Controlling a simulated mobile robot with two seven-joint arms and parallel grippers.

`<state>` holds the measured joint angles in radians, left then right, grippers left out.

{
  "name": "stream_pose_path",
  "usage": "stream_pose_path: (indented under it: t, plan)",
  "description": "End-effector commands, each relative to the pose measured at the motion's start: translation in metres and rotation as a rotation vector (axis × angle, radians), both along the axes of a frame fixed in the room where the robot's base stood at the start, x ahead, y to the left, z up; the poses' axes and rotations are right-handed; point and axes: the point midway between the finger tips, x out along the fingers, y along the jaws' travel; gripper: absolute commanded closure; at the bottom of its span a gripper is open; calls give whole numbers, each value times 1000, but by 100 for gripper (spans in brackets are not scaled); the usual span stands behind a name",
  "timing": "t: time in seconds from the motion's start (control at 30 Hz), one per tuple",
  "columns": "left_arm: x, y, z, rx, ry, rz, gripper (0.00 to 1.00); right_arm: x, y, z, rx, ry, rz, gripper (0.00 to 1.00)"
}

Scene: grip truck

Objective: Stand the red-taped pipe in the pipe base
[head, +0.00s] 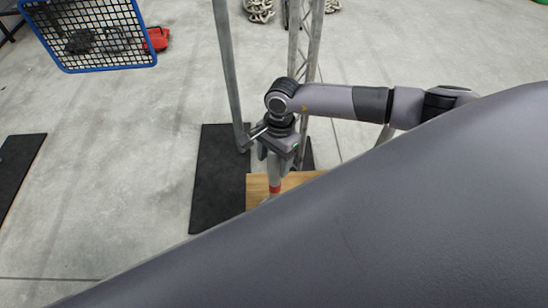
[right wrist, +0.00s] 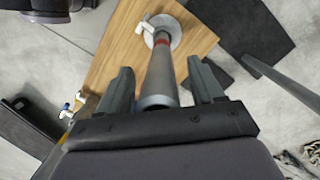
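In the right wrist view a grey pipe (right wrist: 160,75) with red tape near its far end rises from a round grey base (right wrist: 174,26) on a wooden top. The pipe looks upright in the base; how deep it sits I cannot tell. A white lever or clamp (right wrist: 148,30) is at the base's side. My right gripper (right wrist: 161,68) is open, one finger on each side of the pipe's near end, with gaps showing. In the head view the right gripper (head: 278,150) is above the red-taped pipe (head: 275,187). My left gripper is not in view.
The wooden top (head: 257,188) is partly hidden by a large grey part of mine. Metal truss poles (head: 228,70) stand close beside the right arm. Black mats (head: 217,170) lie on the concrete floor. A blue-framed mesh (head: 98,38) is at upper left.

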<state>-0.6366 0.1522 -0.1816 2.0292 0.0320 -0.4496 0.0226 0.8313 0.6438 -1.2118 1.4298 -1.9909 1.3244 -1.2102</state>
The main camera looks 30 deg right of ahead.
Motion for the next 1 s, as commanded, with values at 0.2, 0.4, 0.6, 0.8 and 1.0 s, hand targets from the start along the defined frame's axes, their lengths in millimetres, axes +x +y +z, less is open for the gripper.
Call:
stream_pose_path:
  t: [0.2,0.4,0.6,0.8,1.0]
  plan:
    - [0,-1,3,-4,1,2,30,1,-2,9,-2,-2,0,34]
    - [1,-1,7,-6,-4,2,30,3,-7,44,-1,-3,0,34]
    - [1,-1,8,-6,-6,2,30,4,-9,67,0,-2,0,34]
    - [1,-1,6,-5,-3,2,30,3,-10,71,0,1,-1,34]
    - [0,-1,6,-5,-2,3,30,3,-10,71,0,0,0,34]
